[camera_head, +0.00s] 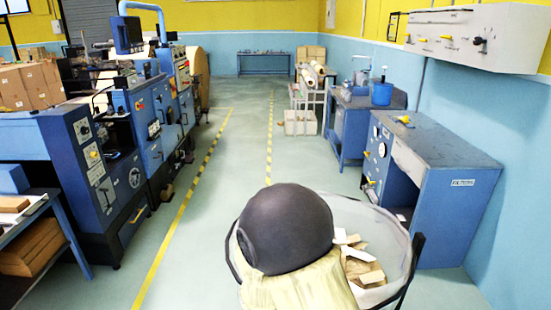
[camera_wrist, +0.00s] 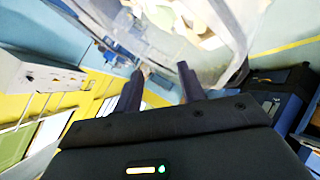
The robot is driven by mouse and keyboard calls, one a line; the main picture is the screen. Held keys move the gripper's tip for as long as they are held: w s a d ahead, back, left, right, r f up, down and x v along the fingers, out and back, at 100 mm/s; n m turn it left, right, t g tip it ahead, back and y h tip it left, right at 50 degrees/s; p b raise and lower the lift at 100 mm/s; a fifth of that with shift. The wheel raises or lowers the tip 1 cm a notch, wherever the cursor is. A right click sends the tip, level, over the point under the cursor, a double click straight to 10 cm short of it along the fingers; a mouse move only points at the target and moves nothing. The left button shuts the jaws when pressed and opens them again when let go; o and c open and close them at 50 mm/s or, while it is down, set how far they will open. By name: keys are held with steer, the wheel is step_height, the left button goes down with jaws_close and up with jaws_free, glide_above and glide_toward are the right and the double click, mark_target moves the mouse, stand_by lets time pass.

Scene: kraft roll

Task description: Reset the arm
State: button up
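My gripper (camera_wrist: 160,71) shows in the wrist view with its two dark fingers spread apart and nothing held between them. The wrist view is tilted, with the room turned on its side. Beyond the fingertips is a pale, translucent bin (camera_wrist: 228,20) with scraps in it. In the head view, a dark rounded part, which looks like part of my arm, covers the lower middle in front of the same bin (camera_head: 397,232). The gripper's fingers cannot be made out in the head view.
Blue machines (camera_head: 150,110) line the left side behind a yellow floor line. A blue desk (camera_head: 435,175) and a workbench with a blue bucket (camera_head: 382,94) stand along the right wall. A white wall cabinet (camera_head: 470,38) hangs above. The middle aisle floor (camera_head: 238,140) is clear.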

steer(key=s+d+r+m+g+y, duration=0.1)
steer(key=s+d+r+m+g, duration=0.1)
steer(key=s+d, duration=0.4)
steer(key=s+d+r+m+g+y, duration=0.2)
steer(key=s+d+m+g, duration=0.2)
steer(key=s, duration=0.6)
steer(key=shift+d+r+g+y, duration=0.3)
steer(key=shift+d+r+g, duration=0.1)
steer(key=shift+d+g, duration=0.8)
